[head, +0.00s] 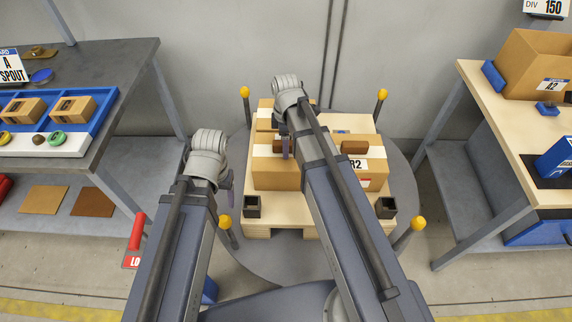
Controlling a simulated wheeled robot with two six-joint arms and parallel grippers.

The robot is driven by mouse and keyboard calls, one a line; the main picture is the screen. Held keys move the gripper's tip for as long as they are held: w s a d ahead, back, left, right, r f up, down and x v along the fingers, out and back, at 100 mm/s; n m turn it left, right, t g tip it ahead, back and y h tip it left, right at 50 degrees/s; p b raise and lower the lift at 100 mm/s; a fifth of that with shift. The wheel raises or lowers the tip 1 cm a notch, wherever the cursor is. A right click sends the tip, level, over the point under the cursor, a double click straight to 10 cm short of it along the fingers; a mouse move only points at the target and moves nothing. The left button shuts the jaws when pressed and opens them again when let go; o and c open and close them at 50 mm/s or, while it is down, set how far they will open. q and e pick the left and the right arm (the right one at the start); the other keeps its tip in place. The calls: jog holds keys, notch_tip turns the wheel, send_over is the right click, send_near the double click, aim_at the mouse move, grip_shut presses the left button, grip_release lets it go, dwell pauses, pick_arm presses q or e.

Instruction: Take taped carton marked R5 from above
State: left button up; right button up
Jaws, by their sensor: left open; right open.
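A taped carton (276,176) with white tape stands on a wooden pallet (313,211). Its front label (366,165) appears to read R2. My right arm crosses in front of it and hides its middle. Another carton (264,116) shows behind it, mostly hidden by the same arm. I can read no R5 mark. My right gripper (285,148) is open above the left part of the front carton, its fingers mostly hidden by the wrist. My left gripper (229,183) is open, left of the pallet and apart from the cartons, mostly hidden too.
The pallet sits on a round grey platform (408,190) with yellow-topped posts (418,224) around it. Black corner blocks (386,207) stand at the pallet's front. A bench with a blue tray (101,107) is at left. A bench with an open carton (530,62) is at right.

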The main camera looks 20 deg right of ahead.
jog(key=shift+r, duration=0.1)
grip_shut()
dwell(0.4)
dwell(0.8)
